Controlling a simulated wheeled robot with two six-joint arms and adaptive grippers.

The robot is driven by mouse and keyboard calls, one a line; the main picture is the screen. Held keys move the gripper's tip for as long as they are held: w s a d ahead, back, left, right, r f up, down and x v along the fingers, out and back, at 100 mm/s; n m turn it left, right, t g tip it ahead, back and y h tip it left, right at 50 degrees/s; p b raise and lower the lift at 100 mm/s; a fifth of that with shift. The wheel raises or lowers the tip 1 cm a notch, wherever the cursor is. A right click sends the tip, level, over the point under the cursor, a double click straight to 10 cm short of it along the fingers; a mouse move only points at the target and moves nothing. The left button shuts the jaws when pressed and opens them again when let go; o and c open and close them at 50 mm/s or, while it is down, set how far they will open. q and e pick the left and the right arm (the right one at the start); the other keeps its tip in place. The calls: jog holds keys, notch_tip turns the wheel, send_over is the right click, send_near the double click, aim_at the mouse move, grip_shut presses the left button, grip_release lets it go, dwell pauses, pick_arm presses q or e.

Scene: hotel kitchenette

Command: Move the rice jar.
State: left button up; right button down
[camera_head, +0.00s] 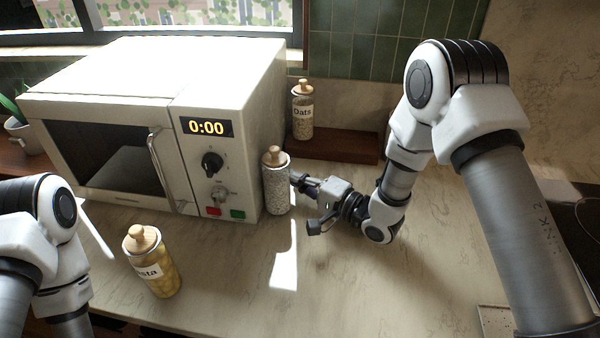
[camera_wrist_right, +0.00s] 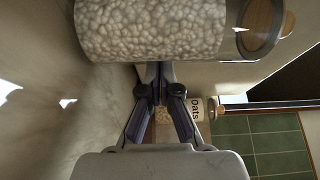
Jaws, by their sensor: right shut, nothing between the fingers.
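The rice jar (camera_head: 276,185), a clear jar of white grains with a wooden knob lid, stands upright on the counter beside the microwave's right front corner. It also fills the top of the right wrist view (camera_wrist_right: 150,28), lying sideways in that picture. My right gripper (camera_head: 298,180) is low at the jar's right side, pointing at it. In the right wrist view its fingers (camera_wrist_right: 160,80) are closed together, with the tips at the jar's side and nothing between them. Whether they touch the jar is unclear. My left arm shows at the left, but its gripper is out of view.
The white microwave (camera_head: 225,90) stands close on the jar's left. An oats jar (camera_head: 302,112) stands behind by a low wooden shelf (camera_head: 345,147). A pasta jar (camera_head: 154,268) stands at the front left. The counter (camera_head: 350,290) is clear in front.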

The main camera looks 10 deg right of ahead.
jog(key=shift+d, duration=0.2)
jog(key=v, duration=1.1)
jog(key=shift+a+r, duration=0.1)
jog(key=shift+a, duration=0.05)
jog(key=shift+s, duration=0.5)
